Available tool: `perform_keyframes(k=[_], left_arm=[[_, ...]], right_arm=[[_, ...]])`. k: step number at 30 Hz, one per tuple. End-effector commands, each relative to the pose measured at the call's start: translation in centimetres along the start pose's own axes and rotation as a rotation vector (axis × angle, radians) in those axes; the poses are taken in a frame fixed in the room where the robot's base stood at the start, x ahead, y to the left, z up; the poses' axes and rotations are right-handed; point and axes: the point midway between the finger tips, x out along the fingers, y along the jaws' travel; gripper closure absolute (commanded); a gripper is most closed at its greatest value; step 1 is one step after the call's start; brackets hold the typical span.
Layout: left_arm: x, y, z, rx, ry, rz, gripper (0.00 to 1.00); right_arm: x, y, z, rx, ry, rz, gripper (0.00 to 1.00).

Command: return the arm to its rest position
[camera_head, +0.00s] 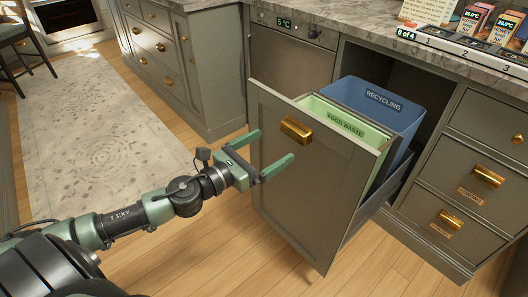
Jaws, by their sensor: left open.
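My left arm comes in from the lower left, and its green left gripper (276,151) is open and empty. It is held in front of a pulled-out bin drawer, whose grey-green front (300,195) has a brass handle (296,130). The fingers point toward the drawer front, left of and below the handle. I cannot tell the exact gap, but they are not around the handle. My right gripper is not in view.
The open drawer holds a green food waste bin (345,128) and a blue recycling bin (375,100). Closed drawers (463,185) stand at the right. A marble counter (345,22) carries a tray of packets (465,45). Wooden floor and a rug (95,140) lie clear at left.

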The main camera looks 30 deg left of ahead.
Motion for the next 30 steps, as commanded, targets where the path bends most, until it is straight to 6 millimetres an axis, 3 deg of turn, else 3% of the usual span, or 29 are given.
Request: perform_keyframes(k=[6, 23, 26, 29, 30], left_arm=[[-1.2, 0.0, 0.0, 0.001, 0.001, 0.000, 0.00], [-1.3, 0.1, -0.1, -0.012, 0.001, 0.005, 0.00], [-1.5, 1.1, -1.4, -0.163, 0.003, 0.072, 0.00], [-2.5, 3.3, -5.3, -0.535, 0.006, 0.246, 0.00], [-3.3, 4.2, -7.7, -0.722, 0.005, 0.340, 0.00]], right_arm=[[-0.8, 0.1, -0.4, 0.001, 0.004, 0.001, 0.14], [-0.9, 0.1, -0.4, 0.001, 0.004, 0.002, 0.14], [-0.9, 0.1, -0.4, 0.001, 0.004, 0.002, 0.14], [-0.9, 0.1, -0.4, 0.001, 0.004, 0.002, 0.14], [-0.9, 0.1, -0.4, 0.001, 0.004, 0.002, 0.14]])
